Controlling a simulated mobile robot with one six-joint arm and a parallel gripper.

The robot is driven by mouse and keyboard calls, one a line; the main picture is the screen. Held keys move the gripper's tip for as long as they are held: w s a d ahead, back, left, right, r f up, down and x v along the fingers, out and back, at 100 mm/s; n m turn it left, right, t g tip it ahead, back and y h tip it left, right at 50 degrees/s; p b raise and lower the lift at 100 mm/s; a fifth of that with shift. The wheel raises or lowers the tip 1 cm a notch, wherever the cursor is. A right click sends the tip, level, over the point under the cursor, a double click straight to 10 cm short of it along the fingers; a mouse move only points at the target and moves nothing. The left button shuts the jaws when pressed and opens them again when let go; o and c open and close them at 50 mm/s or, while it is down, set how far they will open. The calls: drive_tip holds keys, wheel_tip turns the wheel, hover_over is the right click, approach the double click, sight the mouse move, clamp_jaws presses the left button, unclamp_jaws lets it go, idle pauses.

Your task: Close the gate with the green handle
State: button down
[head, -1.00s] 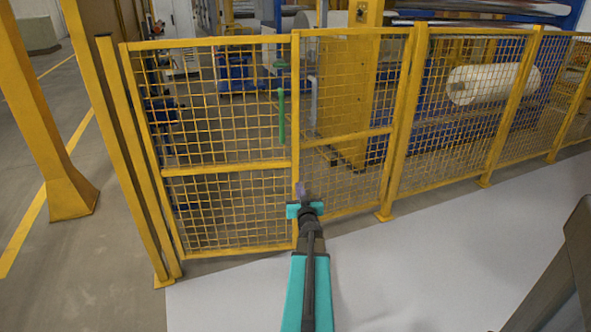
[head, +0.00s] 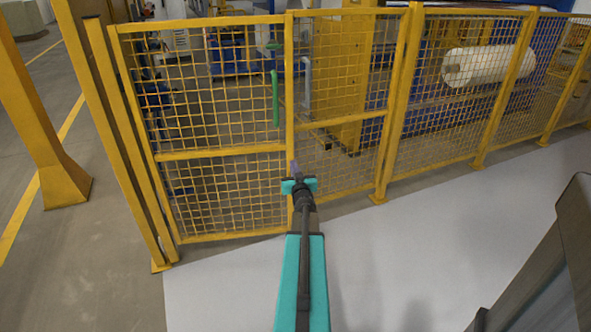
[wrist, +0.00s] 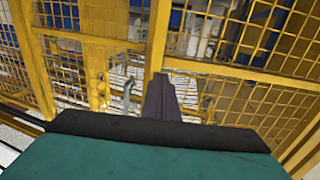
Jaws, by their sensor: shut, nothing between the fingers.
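The gate with the green handle is a yellow mesh panel (head: 221,151) at left in the head view. Its green handle (head: 275,98) is upright near the panel's right edge. That edge lies close to the neighbouring yellow mesh panel (head: 343,122), which bears a grey handle (head: 308,82); I cannot tell whether a small gap remains. My gripper (head: 295,170) is shut and empty, in front of the meeting edges, below the green handle. Contact with the frame is unclear. In the wrist view, the dark closed fingers (wrist: 160,95) point at a yellow upright (wrist: 159,40).
A yellow fence (head: 455,90) continues to the right, with a white roll (head: 488,66) behind it. A thick yellow post (head: 40,120) stands at far left. The pale floor (head: 420,240) in front of the fence is clear.

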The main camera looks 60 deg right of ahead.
sight(288, 148)
drive_tip(key=shift+b+x, duration=0.4)
drive_tip(key=shift+x, duration=5)
drive_tip(key=shift+w, duration=0.1)
